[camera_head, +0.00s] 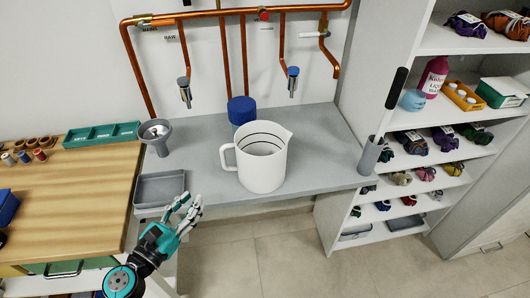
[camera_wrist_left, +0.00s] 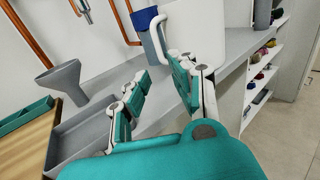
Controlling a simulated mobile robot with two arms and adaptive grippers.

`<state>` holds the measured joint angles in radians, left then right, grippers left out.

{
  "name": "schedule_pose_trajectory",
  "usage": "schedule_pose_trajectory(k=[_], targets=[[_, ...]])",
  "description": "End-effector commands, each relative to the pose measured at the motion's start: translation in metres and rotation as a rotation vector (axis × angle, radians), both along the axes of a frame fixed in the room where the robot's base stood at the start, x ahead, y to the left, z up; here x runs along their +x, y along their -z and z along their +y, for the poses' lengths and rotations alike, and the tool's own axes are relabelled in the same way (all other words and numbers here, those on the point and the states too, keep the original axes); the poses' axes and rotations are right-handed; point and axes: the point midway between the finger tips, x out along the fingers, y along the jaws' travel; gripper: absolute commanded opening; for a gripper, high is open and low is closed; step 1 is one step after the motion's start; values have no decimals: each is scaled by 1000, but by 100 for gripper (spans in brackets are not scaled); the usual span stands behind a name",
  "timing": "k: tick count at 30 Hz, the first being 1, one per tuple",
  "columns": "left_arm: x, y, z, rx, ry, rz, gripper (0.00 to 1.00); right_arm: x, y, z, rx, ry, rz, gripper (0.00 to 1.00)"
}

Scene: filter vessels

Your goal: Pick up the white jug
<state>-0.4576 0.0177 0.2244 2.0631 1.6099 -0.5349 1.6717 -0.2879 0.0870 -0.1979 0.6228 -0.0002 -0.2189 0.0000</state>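The white jug (camera_head: 262,170) stands upright on the grey counter, with its handle (camera_head: 228,157) on the left and its spout at the right. Dark lines ring its inside. My left gripper (camera_head: 190,206) is in front of the counter's edge, left of and nearer than the jug, apart from it. In the left wrist view my left gripper (camera_wrist_left: 160,74) is open, its two fingers spread with nothing between them. The jug's white handle (camera_wrist_left: 173,45) shows just beyond the right finger, which hides part of the jug. My right gripper is not in view.
A grey tray (camera_head: 160,187) and a grey funnel (camera_head: 155,132) are left of the jug. A blue-topped cylinder (camera_head: 241,110) stands behind it. A grey tube (camera_head: 370,155) stands at the counter's right end. Copper pipes with taps (camera_head: 292,82) hang above.

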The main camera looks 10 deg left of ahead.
Motion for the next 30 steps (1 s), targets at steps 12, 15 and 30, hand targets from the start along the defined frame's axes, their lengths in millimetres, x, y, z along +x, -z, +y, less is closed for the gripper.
schedule_pose_trajectory(k=[12, 15, 30], targets=[[83, -2, -29, 3, 0, -1, 25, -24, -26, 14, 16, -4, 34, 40], [97, -1, -35, 3, 0, -1, 25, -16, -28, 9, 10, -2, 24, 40], [149, 1, -50, 4, 0, 0, 25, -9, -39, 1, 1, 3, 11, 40]])
